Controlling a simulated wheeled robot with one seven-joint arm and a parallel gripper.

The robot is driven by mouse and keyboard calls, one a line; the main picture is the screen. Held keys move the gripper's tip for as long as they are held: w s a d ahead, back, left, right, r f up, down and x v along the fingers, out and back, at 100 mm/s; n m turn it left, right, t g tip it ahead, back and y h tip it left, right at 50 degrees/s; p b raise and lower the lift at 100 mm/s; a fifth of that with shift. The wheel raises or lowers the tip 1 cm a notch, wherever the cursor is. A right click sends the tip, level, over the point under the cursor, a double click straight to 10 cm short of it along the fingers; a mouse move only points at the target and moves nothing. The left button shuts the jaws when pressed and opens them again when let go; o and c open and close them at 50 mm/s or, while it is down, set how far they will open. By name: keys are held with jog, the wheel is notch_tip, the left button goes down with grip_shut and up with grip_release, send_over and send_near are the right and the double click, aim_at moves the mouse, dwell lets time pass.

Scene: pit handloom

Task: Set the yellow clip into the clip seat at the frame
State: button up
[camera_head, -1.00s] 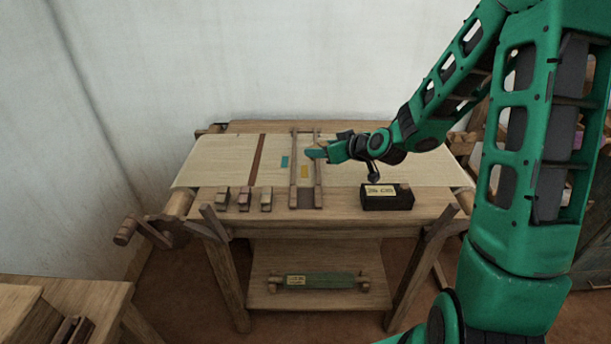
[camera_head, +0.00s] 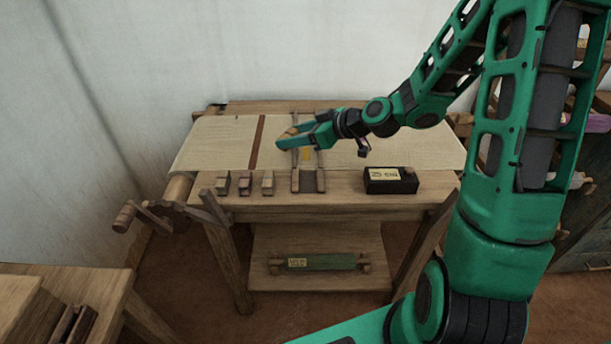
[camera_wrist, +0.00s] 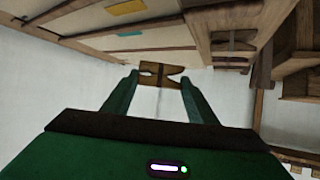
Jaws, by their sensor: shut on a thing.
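My gripper (camera_head: 284,143) is over the cloth on the loom, left of the upright wooden rails. In the wrist view my gripper (camera_wrist: 160,78) is closed on a small brownish-ochre wooden clip (camera_wrist: 158,70) with a notched end. The clip lies across between the two green fingertips. In the head view only a small tan bit (camera_head: 291,131) shows beside the fingers. I cannot tell from its shaded colour whether it is the yellow clip. The clip seat cannot be made out clearly.
Several small blocks, such as this one (camera_head: 245,184), sit on the front beam. A black labelled box (camera_head: 391,180) stands right of the wooden rails (camera_head: 308,181). A yellow patch (camera_wrist: 128,8) and a teal patch (camera_wrist: 130,34) lie on the cloth. A green roller (camera_head: 322,262) is on the lower shelf.

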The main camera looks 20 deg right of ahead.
jog(key=s+a+r+n+g+y, duration=0.35)
jog(key=s+a+n+g, duration=0.2)
jog(key=s+a, duration=0.2)
jog(key=shift+n, duration=0.25)
jog(key=d+f, duration=0.2)
jog(key=d, duration=0.1)
jog(key=w+d+f, duration=0.1)
jog(key=d+f, duration=0.1)
jog(key=d, duration=0.2)
jog(key=w+d+f, duration=0.1)
jog(key=d+f, duration=0.1)
jog(key=d, duration=0.2)
jog(key=shift+d+f, duration=0.2)
jog(key=shift+f, duration=2)
jog(key=o, duration=1)
